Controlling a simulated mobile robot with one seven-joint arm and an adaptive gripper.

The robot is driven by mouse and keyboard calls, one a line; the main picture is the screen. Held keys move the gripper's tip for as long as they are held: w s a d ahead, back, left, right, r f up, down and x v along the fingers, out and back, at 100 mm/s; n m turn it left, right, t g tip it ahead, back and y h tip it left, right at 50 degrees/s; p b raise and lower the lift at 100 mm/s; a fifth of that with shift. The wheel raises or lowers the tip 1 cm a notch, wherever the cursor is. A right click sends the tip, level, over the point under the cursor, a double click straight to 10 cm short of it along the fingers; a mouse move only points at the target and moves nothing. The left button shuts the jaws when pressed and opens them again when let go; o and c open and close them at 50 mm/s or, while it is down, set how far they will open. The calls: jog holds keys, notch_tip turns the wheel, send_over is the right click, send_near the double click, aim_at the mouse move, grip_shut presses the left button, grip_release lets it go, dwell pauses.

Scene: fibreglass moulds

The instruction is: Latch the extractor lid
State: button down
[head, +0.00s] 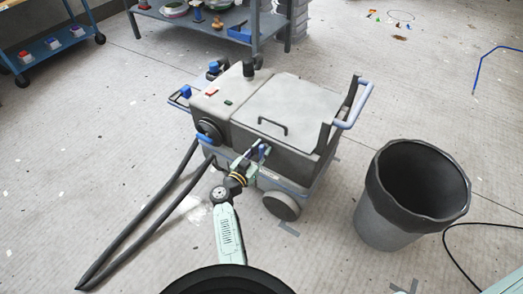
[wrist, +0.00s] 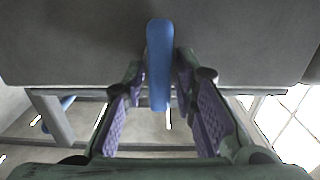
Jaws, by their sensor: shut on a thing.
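The grey extractor (head: 215,101) stands on the floor in the middle of the head view. Its lid (head: 290,105) lies down flat on the body and has a dark bar handle (head: 272,126). My gripper (head: 258,152) is at the front face, just below the lid's front edge. In the wrist view a blue latch lever (wrist: 159,60) stands upright between the purple-padded fingers of my gripper (wrist: 160,75). The fingers are shut on the lever. In the head view the gripper mostly hides the latch, so its engagement cannot be told.
A grey bin (head: 395,220) stands right of the extractor. Dark hoses (head: 145,215) run from its left side across the floor. A shelf bench (head: 205,25) and a blue cart (head: 50,48) stand behind. A blue push handle (head: 355,108) is at the extractor's right end.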

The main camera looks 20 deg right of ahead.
jog(key=shift+m+p, duration=0.3)
jog(key=shift+m, duration=0.1)
jog(key=m, duration=0.1)
jog(key=m+p, duration=0.1)
jog(key=shift+s+d+m, duration=0.15)
jog(key=shift+m, duration=0.25)
jog(key=m, duration=0.4)
jog(key=shift+s+d+f+m+p, duration=0.1)
jog(key=shift+s+f+m+p, duration=0.1)
jog(key=shift+f+m+p, duration=0.15)
jog(key=m, duration=0.3)
jog(key=m+b, duration=0.1)
jog(key=m, duration=0.2)
jog(key=m+b, duration=0.1)
jog(key=m, duration=0.2)
jog(key=shift+s+d+f, duration=0.1)
jog(key=shift+s+f, duration=0.05)
jog(key=shift+f, duration=0.2)
jog(key=shift+m, duration=0.45)
jog(key=c, duration=1.6)
grip_release()
jog(key=shift+o, duration=0.2)
